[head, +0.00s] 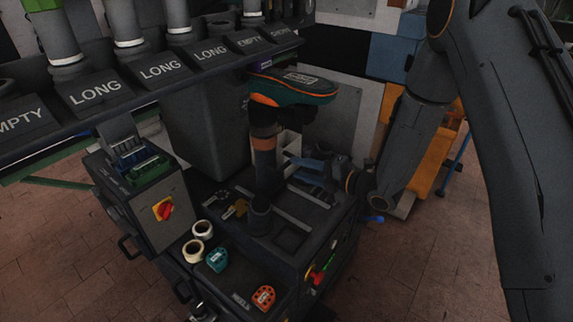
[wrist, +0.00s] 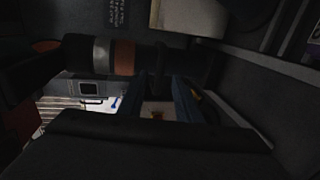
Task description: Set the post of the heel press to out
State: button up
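The heel press post (head: 265,160) stands upright on the dark machine top (head: 315,215), with a copper-orange band around it. A green and orange shoe (head: 290,88) sits at its top end. My gripper (head: 292,173) is to the right of the post, below the band, pointing left at it. In the wrist view the banded post (wrist: 124,57) runs across the upper middle, beyond my two blue-grey fingers (wrist: 168,85). A gap shows between the fingers, and I see nothing held in it. Whether a fingertip touches the post is unclear.
A labelled rack (head: 160,70) overhangs the back left. A box with a red knob (head: 163,209) stands left of the press. Tape rolls (head: 194,250) and teal and orange pieces (head: 264,297) lie in front. A red-green control (head: 319,270) is on the press's right side.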

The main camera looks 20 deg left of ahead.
aim_at(287, 163)
jog(key=p+x, duration=0.1)
jog(key=x, duration=0.4)
jog(key=shift+w+a, duration=0.2)
jog(key=shift+a, duration=0.15)
jog(key=shift+c, duration=0.3)
grip_shut()
